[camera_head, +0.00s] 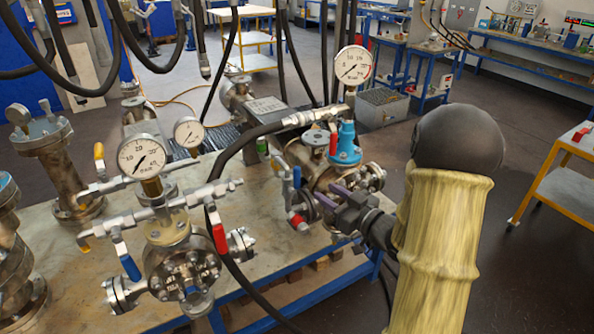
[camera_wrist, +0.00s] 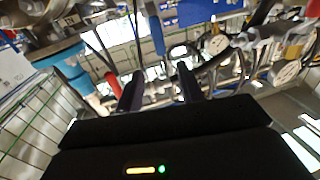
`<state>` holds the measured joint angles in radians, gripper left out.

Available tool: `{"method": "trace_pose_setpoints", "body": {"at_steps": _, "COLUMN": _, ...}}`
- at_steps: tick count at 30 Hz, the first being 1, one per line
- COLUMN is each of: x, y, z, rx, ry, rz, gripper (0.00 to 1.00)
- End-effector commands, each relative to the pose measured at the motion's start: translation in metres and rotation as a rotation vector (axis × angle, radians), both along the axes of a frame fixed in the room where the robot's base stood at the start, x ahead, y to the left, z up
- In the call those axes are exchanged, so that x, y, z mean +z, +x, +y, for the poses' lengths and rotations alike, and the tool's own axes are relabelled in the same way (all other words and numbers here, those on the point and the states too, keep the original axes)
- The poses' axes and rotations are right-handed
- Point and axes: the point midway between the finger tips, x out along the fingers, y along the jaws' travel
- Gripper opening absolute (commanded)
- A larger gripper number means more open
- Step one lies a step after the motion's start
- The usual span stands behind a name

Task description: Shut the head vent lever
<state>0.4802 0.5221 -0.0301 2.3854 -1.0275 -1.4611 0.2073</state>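My gripper (camera_head: 328,197) reaches in from the right at the right-hand flanged vessel (camera_head: 330,172) in the head view. In the wrist view its two dark fingers (camera_wrist: 158,88) stand apart with a gap between them. A blue-handled lever (camera_head: 297,177) stands upright just left of the fingertips. A blue handle also shows in the wrist view (camera_wrist: 155,30), beyond the gap and apart from the fingers. A red handle (camera_wrist: 115,86) shows by the left finger in the wrist view. No label shows which lever is the head vent. Contact with any lever cannot be seen.
A teal cap (camera_head: 346,145) and a pressure gauge (camera_head: 353,65) rise above the vessel close to my gripper. A black hose (camera_head: 225,158) loops across the bench (camera_head: 262,245). Another gauged vessel (camera_head: 183,262) stands at the front left. Open floor lies to the right.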

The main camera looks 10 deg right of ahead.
Motion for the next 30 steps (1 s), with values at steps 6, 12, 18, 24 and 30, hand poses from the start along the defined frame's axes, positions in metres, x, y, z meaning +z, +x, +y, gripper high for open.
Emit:
{"method": "trace_pose_setpoints", "body": {"at_steps": 6, "x": 0.002, "y": 0.034, "z": 0.021, "rx": 0.004, "ry": 0.002, "rz": 0.000, "gripper": 0.38}}
{"method": "trace_pose_setpoints", "body": {"at_steps": 12, "x": 0.002, "y": 0.065, "z": 0.038, "rx": 0.003, "ry": 0.001, "rz": 0.000, "gripper": 0.38}}
{"method": "trace_pose_setpoints", "body": {"at_steps": 18, "x": 0.001, "y": 0.093, "z": 0.053, "rx": 0.001, "ry": 0.001, "rz": 0.000, "gripper": 0.38}}
{"method": "trace_pose_setpoints", "body": {"at_steps": 24, "x": 0.000, "y": 0.107, "z": 0.060, "rx": -0.001, "ry": 0.001, "rz": 0.000, "gripper": 0.38}}
{"method": "trace_pose_setpoints", "body": {"at_steps": 30, "x": 0.000, "y": 0.107, "z": 0.060, "rx": -0.001, "ry": 0.001, "rz": 0.000, "gripper": 0.38}}
